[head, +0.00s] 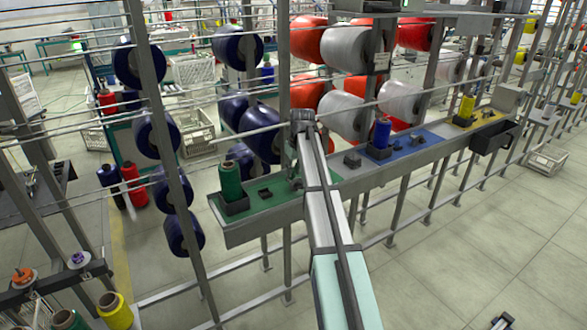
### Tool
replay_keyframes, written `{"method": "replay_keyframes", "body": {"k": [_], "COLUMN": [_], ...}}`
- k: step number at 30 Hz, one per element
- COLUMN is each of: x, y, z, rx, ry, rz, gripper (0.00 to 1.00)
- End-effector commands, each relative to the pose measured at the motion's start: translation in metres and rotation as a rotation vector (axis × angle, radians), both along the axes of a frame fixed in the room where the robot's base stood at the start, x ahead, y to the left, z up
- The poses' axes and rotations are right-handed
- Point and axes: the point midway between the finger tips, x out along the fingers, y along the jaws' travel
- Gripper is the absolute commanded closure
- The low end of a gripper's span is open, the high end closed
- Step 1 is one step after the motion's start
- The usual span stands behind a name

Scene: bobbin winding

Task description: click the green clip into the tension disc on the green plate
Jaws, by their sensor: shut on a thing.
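The green plate (262,203) is the left section of the long rail shelf. A green thread spool (231,180) stands in a dark holder at its left. A small dark fitting (265,194) sits on the plate right of the spool; I cannot tell whether it is the tension disc. My gripper (296,183) points down over the right part of the green plate, at the far end of my arm. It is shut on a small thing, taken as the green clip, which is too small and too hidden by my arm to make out. I cannot tell whether it touches the plate.
The blue plate (408,143) with a blue spool (381,133) and the yellow plate (478,120) with a yellow spool (466,106) continue to the right. Upright posts and thin horizontal rods cross behind and beside my arm. Large blue cones (158,132) hang at left.

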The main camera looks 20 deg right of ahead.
Motion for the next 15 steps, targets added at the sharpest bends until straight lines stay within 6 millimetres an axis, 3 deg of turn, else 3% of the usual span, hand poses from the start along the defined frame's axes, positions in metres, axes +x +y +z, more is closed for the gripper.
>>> {"method": "replay_keyframes", "body": {"k": [5, 6, 8, 9, 15], "x": [0.0001, 0.0001, 0.0001, 0.0001, 0.0002], "y": [0.0000, 0.0000, 0.0000, 0.0000, -0.0001], "z": [0.0004, 0.0005, 0.0005, 0.0005, 0.0006], "rx": [0.000, 0.000, 0.000, 0.000, 0.000], "ry": [0.000, -0.001, -0.001, -0.001, -0.001], "rz": [0.000, 0.000, 0.000, 0.000, 0.000], "gripper": [1.00, 0.73, 0.52, 0.47, 0.47]}}
